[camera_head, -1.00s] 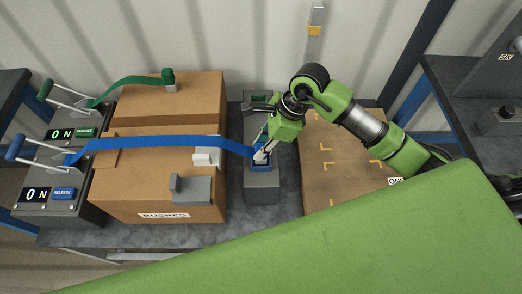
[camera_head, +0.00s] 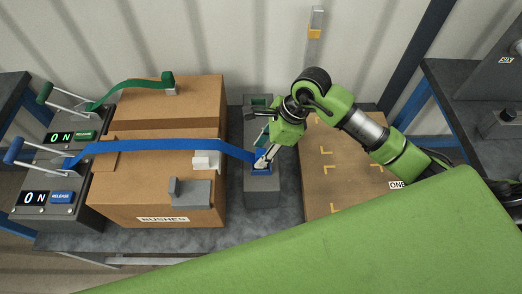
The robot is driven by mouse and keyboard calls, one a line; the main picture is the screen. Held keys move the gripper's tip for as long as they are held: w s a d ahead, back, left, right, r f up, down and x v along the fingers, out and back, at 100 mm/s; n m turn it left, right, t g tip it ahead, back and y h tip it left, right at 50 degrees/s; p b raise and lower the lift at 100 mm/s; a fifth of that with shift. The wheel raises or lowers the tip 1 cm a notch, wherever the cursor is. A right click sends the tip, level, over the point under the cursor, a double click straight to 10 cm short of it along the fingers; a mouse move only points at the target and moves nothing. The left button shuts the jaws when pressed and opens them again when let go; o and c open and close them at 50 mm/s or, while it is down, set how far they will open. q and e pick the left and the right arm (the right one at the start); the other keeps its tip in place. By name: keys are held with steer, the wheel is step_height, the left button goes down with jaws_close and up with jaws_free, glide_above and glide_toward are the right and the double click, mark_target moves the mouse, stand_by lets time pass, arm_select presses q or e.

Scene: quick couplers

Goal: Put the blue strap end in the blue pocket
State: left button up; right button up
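The blue strap (camera_head: 165,144) runs from the lever unit at left, over the cardboard boxes, to the grey post right of them. Its end is at the blue pocket (camera_head: 262,172) on top of this post, largely hidden by the fingers. My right gripper (camera_head: 261,163) points down at the pocket, its fingers close together on the strap end. How deep the strap end sits in the pocket cannot be told. My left gripper is not in view.
A green strap (camera_head: 125,88) ends on the rear box. A green pocket (camera_head: 259,101) is at the post's far end. A low flat box (camera_head: 340,180) lies right. A large green surface (camera_head: 350,240) covers the lower right.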

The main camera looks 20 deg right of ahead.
steer(key=v, duration=1.1)
steer(key=shift+b, duration=0.4)
steer(key=shift+s, duration=0.1)
